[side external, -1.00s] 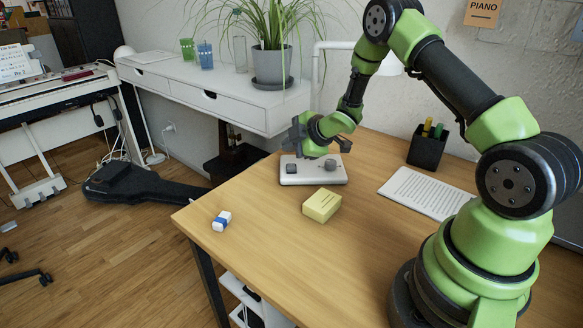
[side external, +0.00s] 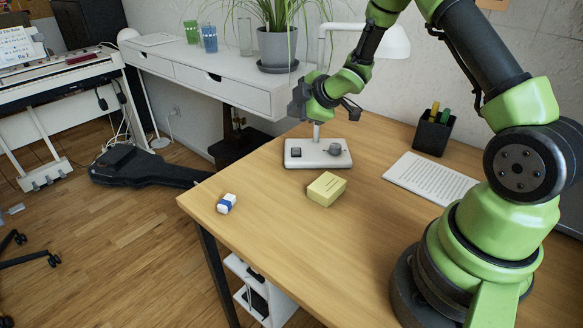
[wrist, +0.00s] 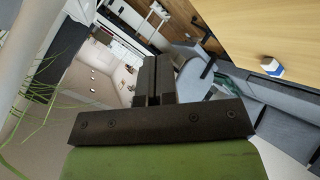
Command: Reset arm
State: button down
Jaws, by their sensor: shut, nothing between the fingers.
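My green and black arm reaches over the far part of the wooden desk. My gripper (side external: 298,100) is above the left end of the white base with a dark square button and a grey knob (side external: 318,154), apart from it. In the wrist view my gripper (wrist: 153,62) has its two dark fingers together, with nothing between them. The gripper points off to the left, past the desk edge. The fingertips are small and partly hidden in the side view.
On the desk (side external: 270,240) are a yellow block (side external: 326,189), a blue-and-white eraser (side external: 226,203), a paper sheet (side external: 430,182) and a black pen cup (side external: 434,132). A white shelf (side external: 215,85) with a potted plant (side external: 277,48) and glasses stands behind. The desk's front is clear.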

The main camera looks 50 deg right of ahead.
jog(key=s+a+r+m+g+h, duration=0.1)
jog(key=s+a+r+m, duration=0.25)
jog(key=r, duration=0.45)
jog(key=s+a+r+m+h, duration=0.1)
jog(key=s+a+r+m, duration=0.1)
jog(key=s+r+m, duration=0.45)
jog(key=s+a+r+m+g+y, duration=0.1)
jog(key=s+a+r+m+y, duration=0.1)
jog(key=s+a, duration=0.3)
jog(key=s+a+r+m+g+y, duration=0.1)
jog(key=s+a, duration=0.4)
jog(key=s, duration=0.6)
jog(key=shift+s+a+r+m+y, duration=0.25)
jog(key=shift+s+r+m+y, duration=0.25)
jog(key=shift+m, duration=0.5)
